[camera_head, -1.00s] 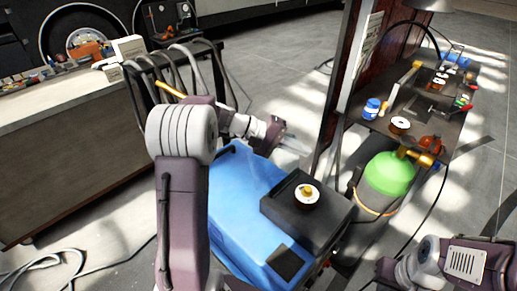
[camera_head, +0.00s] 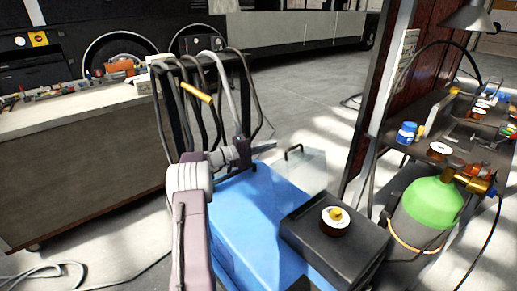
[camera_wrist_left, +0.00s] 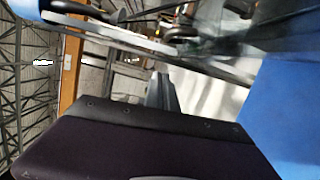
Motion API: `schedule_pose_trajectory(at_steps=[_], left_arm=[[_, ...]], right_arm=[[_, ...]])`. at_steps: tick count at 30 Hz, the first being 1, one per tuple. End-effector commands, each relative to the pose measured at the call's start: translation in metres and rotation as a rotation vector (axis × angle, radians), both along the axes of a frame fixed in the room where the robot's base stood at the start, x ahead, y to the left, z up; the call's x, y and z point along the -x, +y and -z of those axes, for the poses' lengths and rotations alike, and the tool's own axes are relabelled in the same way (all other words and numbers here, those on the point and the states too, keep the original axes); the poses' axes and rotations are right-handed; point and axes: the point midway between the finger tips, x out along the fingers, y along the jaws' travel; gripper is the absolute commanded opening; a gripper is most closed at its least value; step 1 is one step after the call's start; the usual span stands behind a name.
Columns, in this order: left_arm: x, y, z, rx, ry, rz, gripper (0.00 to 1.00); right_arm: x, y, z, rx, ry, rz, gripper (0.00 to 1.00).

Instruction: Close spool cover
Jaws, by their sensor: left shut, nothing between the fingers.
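The blue machine (camera_head: 240,215) stands in the middle of the head view, with a black spool housing (camera_head: 295,225) on its right side. A spool (camera_head: 335,220) with a yellow hub sits exposed on the housing. A clear panel (camera_head: 312,168) with a dark handle (camera_head: 293,149), seemingly the spool cover, stands open beyond the machine's far edge. My left gripper (camera_head: 264,147) is shut and empty, left of the handle and apart from it. In the left wrist view the gripper (camera_wrist_left: 162,90) points away, near a blurred clear surface. My right gripper is out of view.
Hanging cables (camera_head: 200,95) and a yellow-handled torch (camera_head: 196,92) are close behind my left arm. A green gas cylinder (camera_head: 433,205) stands right of the machine. A cluttered bench (camera_head: 75,165) is at left, a shelf with spools (camera_head: 439,150) at right.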

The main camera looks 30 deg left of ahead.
Motion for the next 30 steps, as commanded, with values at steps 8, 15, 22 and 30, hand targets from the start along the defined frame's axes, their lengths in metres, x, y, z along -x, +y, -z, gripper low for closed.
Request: schedule_pose_trajectory(at_steps=[8,15,22,30], left_arm=[[-0.012,-0.037,-0.003,0.001,0.002,0.001,0.0],[-0.007,-0.051,-0.003,0.0,0.0,-0.001,0.0],[-0.007,-0.051,-0.003,0.0,0.0,0.0,0.0],[-0.006,-0.051,-0.006,-0.034,-0.013,0.001,0.0]], right_arm=[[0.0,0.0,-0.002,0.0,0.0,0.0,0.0],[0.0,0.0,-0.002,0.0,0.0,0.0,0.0],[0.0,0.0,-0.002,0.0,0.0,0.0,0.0],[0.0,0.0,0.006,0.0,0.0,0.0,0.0]])
